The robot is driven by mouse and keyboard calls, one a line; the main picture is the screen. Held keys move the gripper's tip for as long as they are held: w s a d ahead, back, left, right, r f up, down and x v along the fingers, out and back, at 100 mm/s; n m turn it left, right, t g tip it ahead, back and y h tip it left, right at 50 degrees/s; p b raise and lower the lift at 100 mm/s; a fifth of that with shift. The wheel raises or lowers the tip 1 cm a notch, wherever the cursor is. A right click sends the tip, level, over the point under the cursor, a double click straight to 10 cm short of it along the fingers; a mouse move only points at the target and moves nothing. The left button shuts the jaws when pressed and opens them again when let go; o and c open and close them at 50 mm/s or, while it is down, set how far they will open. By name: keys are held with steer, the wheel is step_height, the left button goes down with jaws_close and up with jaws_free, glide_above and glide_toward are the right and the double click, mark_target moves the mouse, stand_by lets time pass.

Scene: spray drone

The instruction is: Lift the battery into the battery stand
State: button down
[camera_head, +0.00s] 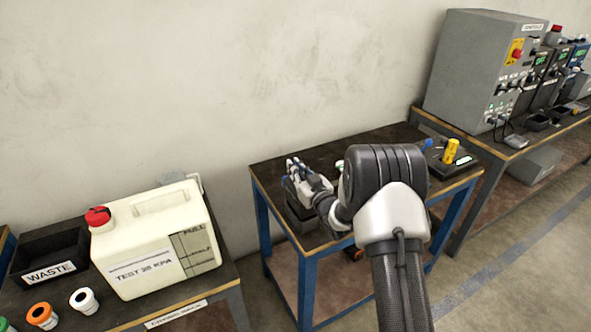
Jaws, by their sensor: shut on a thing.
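My gripper (297,172) is over the left part of the dark-topped table with blue legs (262,172). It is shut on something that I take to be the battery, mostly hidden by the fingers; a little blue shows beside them. A dark, box-like block (299,214) is just below my gripper near the table's front left edge. I cannot tell whether it is part of the battery or the battery stand, or whether it touches what I hold. My arm hides the middle of the table.
A black base with a yellow upright part (450,151) is at the table's right end. A large white tank with a red cap (155,238) and a black WASTE bin (50,258) stand on the left table. Grey control cabinets (478,75) stand at right. The wall is close behind.

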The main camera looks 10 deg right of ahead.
steer(key=shift+w+f, duration=0.1)
steer(key=shift+f, duration=2.65)
steer(key=c, duration=1.6)
jaws_free()
steer(key=shift+f, duration=0.1)
steer(key=shift+f, duration=0.2)
steer(key=v, duration=1.2)
steer(key=shift+r, duration=0.3)
steer(key=shift+f, duration=0.1)
